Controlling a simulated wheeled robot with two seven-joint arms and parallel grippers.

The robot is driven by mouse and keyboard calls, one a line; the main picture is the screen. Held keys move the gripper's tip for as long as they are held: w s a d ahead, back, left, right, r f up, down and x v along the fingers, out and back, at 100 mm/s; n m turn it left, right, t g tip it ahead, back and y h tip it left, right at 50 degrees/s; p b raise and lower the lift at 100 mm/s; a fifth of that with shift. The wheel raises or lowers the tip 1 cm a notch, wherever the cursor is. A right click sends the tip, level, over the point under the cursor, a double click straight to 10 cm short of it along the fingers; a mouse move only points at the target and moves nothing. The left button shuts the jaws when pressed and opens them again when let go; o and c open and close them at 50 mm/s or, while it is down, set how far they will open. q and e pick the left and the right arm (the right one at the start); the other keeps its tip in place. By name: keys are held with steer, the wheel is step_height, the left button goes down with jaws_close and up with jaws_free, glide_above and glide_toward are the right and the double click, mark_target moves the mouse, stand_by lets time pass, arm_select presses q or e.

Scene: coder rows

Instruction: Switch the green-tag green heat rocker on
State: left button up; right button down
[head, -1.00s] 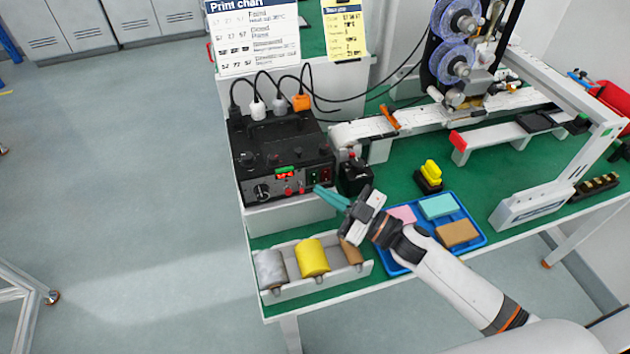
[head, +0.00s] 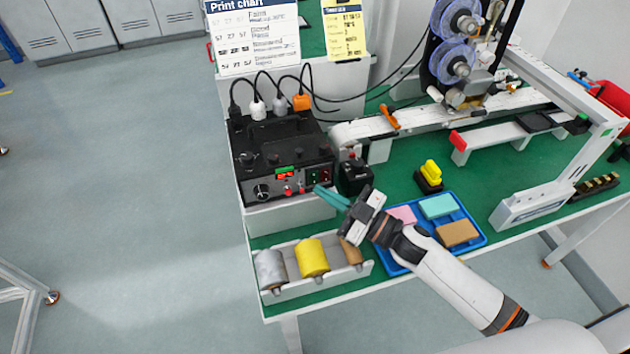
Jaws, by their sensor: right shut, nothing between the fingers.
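A black control box (head: 280,160) stands at the left end of the green bench. Its front panel carries a lit red display with a green tag above it (head: 285,170), a round dial (head: 262,192), small red knobs and dark rockers (head: 318,175) at the right. The rocker positions are too small to tell. My right gripper (head: 330,197) is shut and empty. Its teal fingertips are just in front of the panel's lower right, below the rockers; I cannot tell whether they touch it. My left gripper is not in view.
A grey tray with a yellow roll (head: 312,258) and other rolls lies below the box. A blue tray (head: 474,234) with coloured blocks lies under my right arm. A black device with a red top (head: 354,174) stands close right of the fingertips. Cables rise behind the box.

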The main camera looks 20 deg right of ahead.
steer(key=shift+w, duration=0.1)
steer(key=shift+w, duration=0.3)
steer(key=shift+w+f, duration=0.1)
steer(key=shift+w, duration=0.25)
stand_by(0.9)
steer(key=shift+s, duration=0.1)
steer(key=shift+s+p, duration=0.45)
steer(key=shift+s, duration=0.25)
steer(key=s+p, duration=0.1)
steer(key=s, duration=0.1)
steer(key=s+r+p, duration=0.1)
steer(key=s, duration=0.2)
steer(key=shift+d, duration=0.1)
